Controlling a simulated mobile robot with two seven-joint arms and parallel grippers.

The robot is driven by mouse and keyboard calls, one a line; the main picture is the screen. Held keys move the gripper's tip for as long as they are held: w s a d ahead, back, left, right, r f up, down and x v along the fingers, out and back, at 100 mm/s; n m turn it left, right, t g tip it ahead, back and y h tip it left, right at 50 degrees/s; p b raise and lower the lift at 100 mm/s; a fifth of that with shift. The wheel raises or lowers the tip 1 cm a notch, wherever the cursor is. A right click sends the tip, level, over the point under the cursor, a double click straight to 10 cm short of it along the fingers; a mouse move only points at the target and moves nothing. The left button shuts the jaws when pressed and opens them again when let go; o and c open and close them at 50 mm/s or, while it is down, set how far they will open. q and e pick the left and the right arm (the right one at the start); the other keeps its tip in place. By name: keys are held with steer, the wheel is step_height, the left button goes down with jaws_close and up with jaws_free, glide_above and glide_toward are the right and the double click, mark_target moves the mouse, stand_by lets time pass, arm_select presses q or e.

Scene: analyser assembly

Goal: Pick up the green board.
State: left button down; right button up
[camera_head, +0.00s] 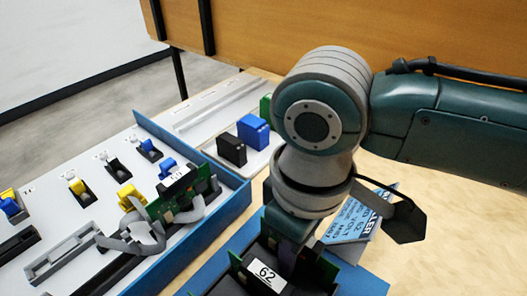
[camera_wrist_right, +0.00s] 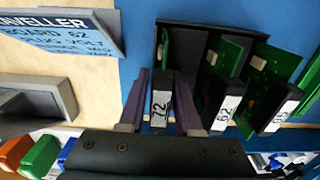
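Upright green boards with black, white-labelled front edges stand in a black rack (camera_wrist_right: 185,27) in the right wrist view. The board labelled 72 (camera_wrist_right: 161,104) is between the two purple fingers of my right gripper (camera_wrist_right: 162,100), with narrow gaps beside it. The board labelled 62 (camera_wrist_right: 228,110) stands just right of the fingers, and another board (camera_wrist_right: 283,112) is further right, its label partly cut. In the head view the label 62 (camera_head: 265,275) shows at the bottom; my right wrist hides part of the rack and the fingertips. My left gripper is not in view.
A blue traveller card (camera_wrist_right: 60,35) reads "BOARD 62". A white panel (camera_head: 60,225) with coloured connectors and a blue rim (camera_head: 190,160) is at left, with another green board (camera_head: 180,205) and grey curved parts (camera_head: 145,235). Blue and black blocks (camera_head: 252,131) stand behind.

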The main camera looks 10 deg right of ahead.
jaws_close()
steer(key=shift+r, duration=0.15)
stand_by(0.4)
step_height(320, 180, up, 20)
steer(key=p, duration=0.6)
steer(key=shift+c, duration=0.9)
jaws_free()
jaws_close()
